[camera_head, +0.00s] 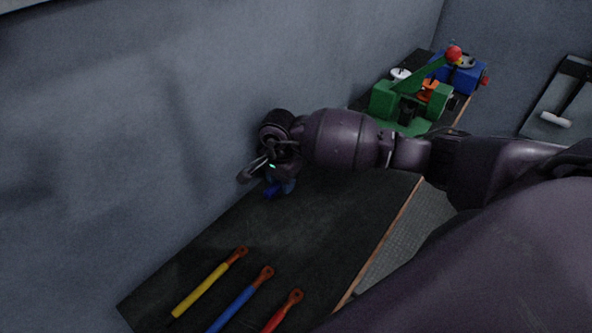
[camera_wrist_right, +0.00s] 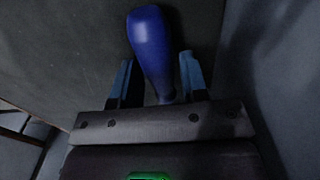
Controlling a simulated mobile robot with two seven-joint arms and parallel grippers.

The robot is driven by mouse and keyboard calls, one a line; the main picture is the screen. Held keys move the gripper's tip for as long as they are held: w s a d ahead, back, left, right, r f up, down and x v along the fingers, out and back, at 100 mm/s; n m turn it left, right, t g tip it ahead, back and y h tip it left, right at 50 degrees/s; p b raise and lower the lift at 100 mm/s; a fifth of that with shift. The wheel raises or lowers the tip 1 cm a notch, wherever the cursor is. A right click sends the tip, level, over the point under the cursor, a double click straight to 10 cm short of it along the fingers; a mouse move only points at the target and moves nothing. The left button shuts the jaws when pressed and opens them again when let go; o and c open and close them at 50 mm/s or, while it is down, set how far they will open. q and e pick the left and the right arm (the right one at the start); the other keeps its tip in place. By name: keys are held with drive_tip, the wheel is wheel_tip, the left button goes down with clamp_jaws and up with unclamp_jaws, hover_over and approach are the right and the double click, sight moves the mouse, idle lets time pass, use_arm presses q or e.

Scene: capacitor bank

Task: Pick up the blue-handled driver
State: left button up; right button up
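The driver's rounded blue handle (camera_wrist_right: 150,42) shows large in the right wrist view, lying between the two fingers of my right gripper (camera_wrist_right: 156,72). The fingers stand apart, with a visible gap on the left of the handle and a narrower one on the right. In the head view my right gripper (camera_head: 283,183) points down at the dark bench near the wall. A small bit of the blue handle (camera_head: 271,191) shows beside its fingers. The driver's shaft is hidden. My left gripper is not in view.
Yellow (camera_head: 202,289), blue (camera_head: 234,308) and red (camera_head: 282,311) handled tools with orange ring ends lie at the near end of the dark bench (camera_head: 315,225). A green device (camera_head: 385,100) and a blue device (camera_head: 470,76) stand at the far end. A grey wall runs along the left.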

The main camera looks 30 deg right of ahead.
drive_tip(key=c, duration=0.6)
drive_tip(key=shift+r, duration=0.1)
drive_tip(key=shift+s+d+r+b, duration=0.1)
drive_tip(key=shift+s+r+b, duration=0.05)
drive_tip(key=shift+r+b, duration=0.2)
wheel_tip(320, 180, up, 6)
drive_tip(key=shift+f+b, duration=0.1)
drive_tip(key=shift+b, duration=0.3)
drive_tip(key=s+d+b, duration=0.1)
drive_tip(key=s+d, duration=0.1)
drive_tip(key=s, duration=0.4)
drive_tip(key=s+d, duration=0.2)
drive_tip(key=s, duration=0.4)
drive_tip(key=s+d+b, duration=0.1)
drive_tip(key=s+d, duration=0.1)
drive_tip(key=s, duration=0.4)
drive_tip(key=shift+s+d+r+b, duration=0.2)
drive_tip(key=shift+s+b, duration=0.1)
